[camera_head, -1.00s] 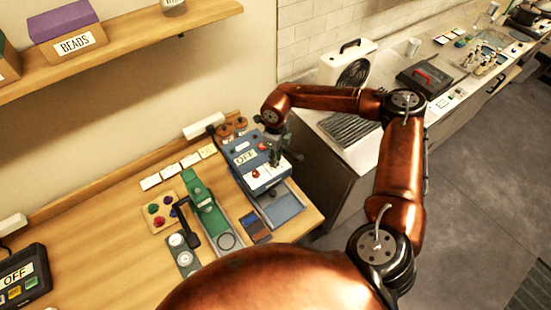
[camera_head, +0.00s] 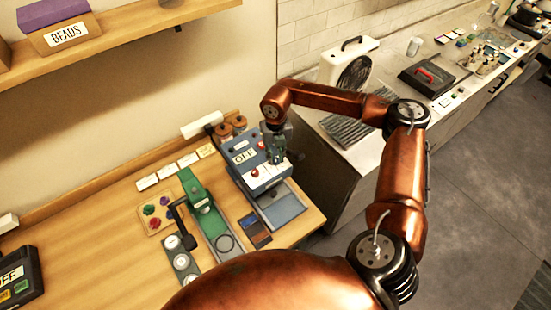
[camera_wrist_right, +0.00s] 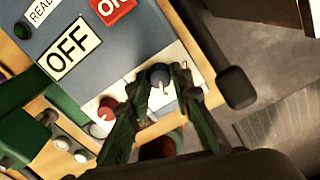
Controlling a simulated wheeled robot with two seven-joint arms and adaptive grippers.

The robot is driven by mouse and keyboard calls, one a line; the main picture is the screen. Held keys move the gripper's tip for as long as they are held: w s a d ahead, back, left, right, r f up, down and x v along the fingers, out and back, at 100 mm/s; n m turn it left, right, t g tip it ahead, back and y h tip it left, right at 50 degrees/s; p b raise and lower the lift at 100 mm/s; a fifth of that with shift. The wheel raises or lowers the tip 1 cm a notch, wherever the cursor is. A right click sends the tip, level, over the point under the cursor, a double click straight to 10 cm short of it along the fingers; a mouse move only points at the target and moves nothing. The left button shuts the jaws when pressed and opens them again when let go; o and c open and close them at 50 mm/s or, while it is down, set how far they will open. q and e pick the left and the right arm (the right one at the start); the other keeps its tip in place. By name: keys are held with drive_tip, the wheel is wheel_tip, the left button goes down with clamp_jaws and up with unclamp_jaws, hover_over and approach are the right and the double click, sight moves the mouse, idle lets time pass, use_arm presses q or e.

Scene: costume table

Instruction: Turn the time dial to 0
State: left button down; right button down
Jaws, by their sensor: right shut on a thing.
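The blue machine (camera_head: 237,170) with an OFF sign stands at the right end of the wooden table. My right gripper (camera_head: 276,158) is over its white front panel. In the right wrist view a dark blue round dial (camera_wrist_right: 159,75) with a pale pointer mark sits between the fingertips of my right gripper (camera_wrist_right: 158,80), which is shut on it. Any scale or label around the dial is too small or covered to read. A red knob (camera_wrist_right: 106,109) is beside it on the panel, partly behind one finger. My left gripper is not in view.
A green press (camera_head: 200,200) with a black lever stands left of the machine. A grey-blue tray (camera_head: 283,209) lies in front of the machine.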

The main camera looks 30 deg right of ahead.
sight(275, 159)
drive_tip(key=m+b, duration=0.1)
drive_tip(key=m, duration=0.3)
drive_tip(key=shift+m, duration=0.3)
drive_tip(key=m+b, duration=0.1)
drive_tip(key=m, duration=0.3)
drive_tip(key=shift+m, duration=0.4)
drive_tip(key=shift+r, duration=0.1)
drive_tip(key=c, duration=1.7)
unclamp_jaws()
wheel_tip(275, 159, up, 12)
drive_tip(key=shift+f, duration=0.1)
